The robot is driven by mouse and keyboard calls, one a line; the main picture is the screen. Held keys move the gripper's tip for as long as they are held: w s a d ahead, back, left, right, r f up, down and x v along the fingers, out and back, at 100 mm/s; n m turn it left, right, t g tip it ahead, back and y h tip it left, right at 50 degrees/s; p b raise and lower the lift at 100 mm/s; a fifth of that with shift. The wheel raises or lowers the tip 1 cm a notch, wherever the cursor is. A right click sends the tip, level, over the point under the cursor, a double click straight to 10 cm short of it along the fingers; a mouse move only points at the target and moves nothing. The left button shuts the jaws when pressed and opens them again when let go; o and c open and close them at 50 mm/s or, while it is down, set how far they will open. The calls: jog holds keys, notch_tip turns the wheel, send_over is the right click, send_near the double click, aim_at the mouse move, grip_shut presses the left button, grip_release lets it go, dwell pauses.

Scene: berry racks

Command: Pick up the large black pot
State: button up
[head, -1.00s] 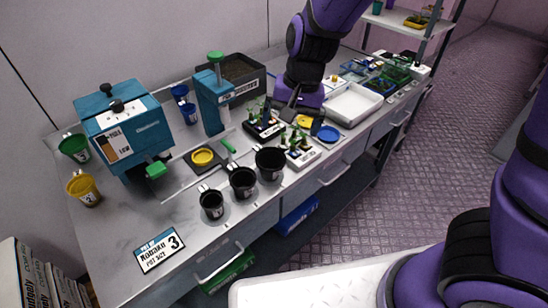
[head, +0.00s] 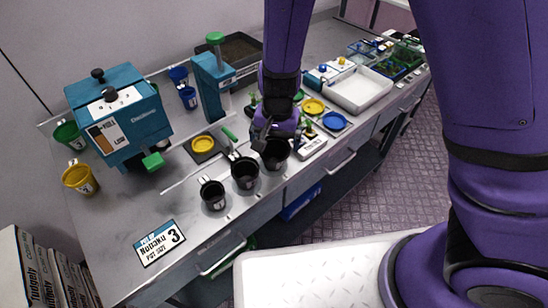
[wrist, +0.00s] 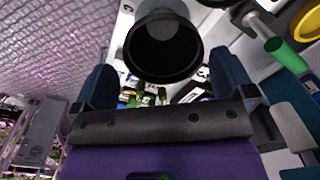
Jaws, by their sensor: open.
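Three black pots stand in a row near the front edge of the bench. The large black pot (head: 276,155) is the rightmost, with the middle pot (head: 244,174) and the small pot (head: 213,196) to its left. My gripper (head: 268,137) is open, just above and behind the large pot, and covers part of its rim. In the wrist view the large pot (wrist: 163,45) shows its dark round mouth between and beyond my two fingers (wrist: 162,62). I cannot tell whether a finger touches it.
A white panel with seedlings (head: 312,146) stands close to the right of the large pot. A teal dispenser (head: 212,88) stands behind. A yellow disc (head: 202,143) and a thin rod with a green handle (head: 229,134) lie to the left. A white tray (head: 357,92) is farther right.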

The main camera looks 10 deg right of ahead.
aim_at(274, 153)
jog(key=shift+w+a+f, duration=0.1)
jog(key=shift+f, duration=1.2)
jog(key=shift+w+a+f, duration=0.1)
jog(key=shift+f, duration=1.2)
jog(key=shift+s, duration=0.1)
jog(key=c, duration=0.7)
